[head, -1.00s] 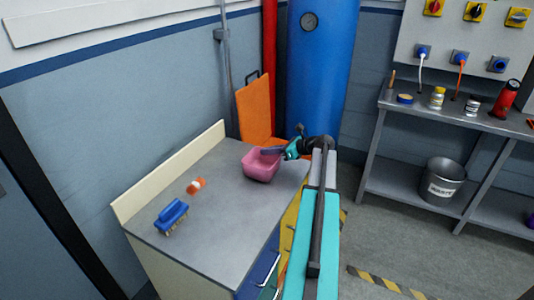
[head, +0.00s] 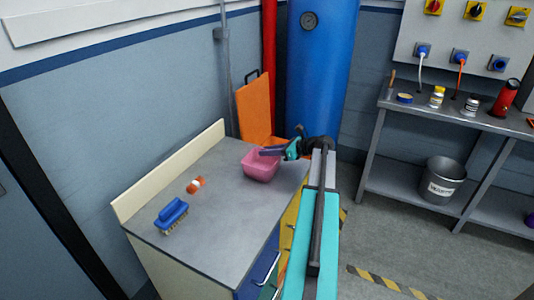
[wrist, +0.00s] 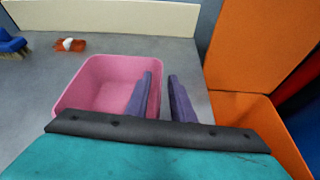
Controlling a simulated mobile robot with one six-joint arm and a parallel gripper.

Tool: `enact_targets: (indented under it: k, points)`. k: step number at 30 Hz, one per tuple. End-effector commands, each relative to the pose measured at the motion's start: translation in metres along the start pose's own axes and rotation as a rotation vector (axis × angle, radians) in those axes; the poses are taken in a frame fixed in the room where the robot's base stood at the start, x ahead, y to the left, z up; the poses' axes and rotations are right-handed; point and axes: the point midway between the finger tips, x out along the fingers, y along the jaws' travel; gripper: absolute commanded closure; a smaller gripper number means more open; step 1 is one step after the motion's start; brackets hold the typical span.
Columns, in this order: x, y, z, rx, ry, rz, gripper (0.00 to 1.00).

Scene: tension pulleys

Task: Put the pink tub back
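The pink tub (head: 259,168) stands upright on the grey cabinet top, near its far right corner. In the wrist view the tub (wrist: 84,82) is open-topped and looks empty. My gripper (head: 268,151) is at the tub's right rim. In the wrist view my gripper (wrist: 160,84) has its two purple fingers apart, one over the inside of the tub and one outside its right wall. The tub's right wall lies between the fingers, and I cannot tell whether they touch it.
A blue brush (head: 172,215) and a small orange-and-white item (head: 195,184) lie on the cabinet top (head: 215,220). An orange bin (head: 254,112) with its panel stands behind. A shelf bench (head: 455,122) with jars and a metal bucket (head: 441,180) is at right.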

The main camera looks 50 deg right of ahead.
Motion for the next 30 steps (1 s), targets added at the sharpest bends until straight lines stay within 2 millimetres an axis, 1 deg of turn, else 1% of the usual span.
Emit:
enact_targets:
  k: [3,8,11,18,24,27,30]
  points:
    - [-0.003,0.0,0.002,0.0,0.0,-0.001,0.78]
    - [-0.018,0.0,0.002,0.001,0.0,-0.003,0.78]
    - [-0.031,0.0,0.002,0.001,0.0,-0.002,0.78]
    - [-0.071,0.0,0.002,0.0,-0.001,-0.004,0.78]
    - [-0.1,0.0,0.002,0.0,0.0,-0.002,0.78]
    - [-0.111,0.0,0.002,0.0,0.0,-0.002,0.78]
    - [-0.118,0.0,0.002,0.0,0.0,-0.001,0.78]
